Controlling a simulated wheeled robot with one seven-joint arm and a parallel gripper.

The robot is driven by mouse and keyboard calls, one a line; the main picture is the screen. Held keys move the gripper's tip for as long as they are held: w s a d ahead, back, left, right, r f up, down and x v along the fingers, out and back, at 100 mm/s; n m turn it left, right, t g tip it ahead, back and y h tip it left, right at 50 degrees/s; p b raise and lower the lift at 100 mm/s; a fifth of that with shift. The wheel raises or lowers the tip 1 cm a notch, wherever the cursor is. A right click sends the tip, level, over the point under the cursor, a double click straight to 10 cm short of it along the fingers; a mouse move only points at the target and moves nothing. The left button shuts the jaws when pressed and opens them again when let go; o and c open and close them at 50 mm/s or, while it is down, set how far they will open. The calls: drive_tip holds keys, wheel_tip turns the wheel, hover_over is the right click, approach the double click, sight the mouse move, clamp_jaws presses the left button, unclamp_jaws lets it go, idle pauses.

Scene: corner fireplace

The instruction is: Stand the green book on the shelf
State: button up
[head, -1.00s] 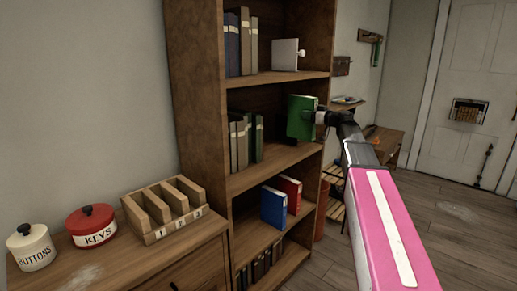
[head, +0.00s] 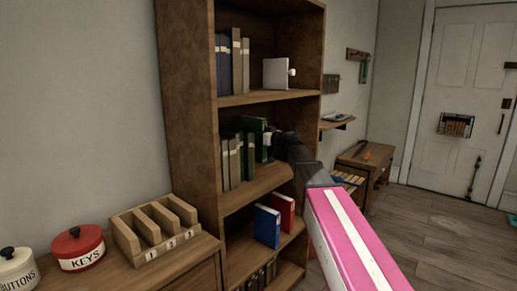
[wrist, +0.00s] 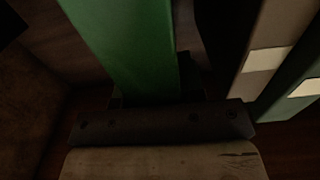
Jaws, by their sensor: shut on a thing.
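The green book (head: 253,125) is inside the middle compartment of the wooden bookshelf (head: 187,120), roughly upright, at the right of a row of standing books (head: 234,160). My gripper (head: 267,146) is shut on it from the right, at the front of the compartment. In the wrist view the green book (wrist: 135,50) rises from my gripper (wrist: 150,98), apart from the labelled books (wrist: 275,60) at the right. The book's lower edge is hidden in the head view, so I cannot tell whether it touches the shelf board (head: 255,187).
Blue and grey books (head: 232,62) and a white bookend (head: 276,73) stand on the shelf above. A blue binder (head: 267,226) and a red binder (head: 284,211) stand below. A sorter (head: 153,228) and a red tin (head: 79,248) are on the left cabinet.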

sight(259, 147)
drive_tip(key=shift+a+f, duration=0.15)
drive_tip(key=shift+f, duration=2.65)
drive_tip(key=o, duration=0.7)
drive_tip(key=shift+f, duration=0.15)
drive_tip(key=shift+s, duration=0.2)
drive_tip(key=v, duration=1.2)
drive_tip(key=shift+w, duration=0.1)
